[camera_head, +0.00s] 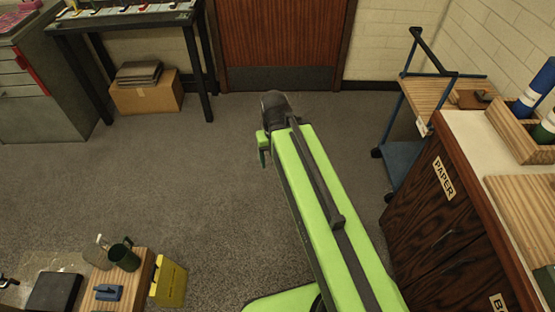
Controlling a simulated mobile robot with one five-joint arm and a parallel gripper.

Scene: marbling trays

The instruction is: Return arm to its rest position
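My green arm (318,185) reaches from the bottom right up to the middle of the head view, over the open floor. Its far end is a dark joint (274,104), with a short green part showing at its left side. I see no gripper fingers; the arm's far end may hide them. No held object shows.
A wooden cabinet (440,220) labelled PAPER and a blue-framed cart (425,90) stand at right. A cardboard box (147,97) sits under the back table. The middle floor is clear.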

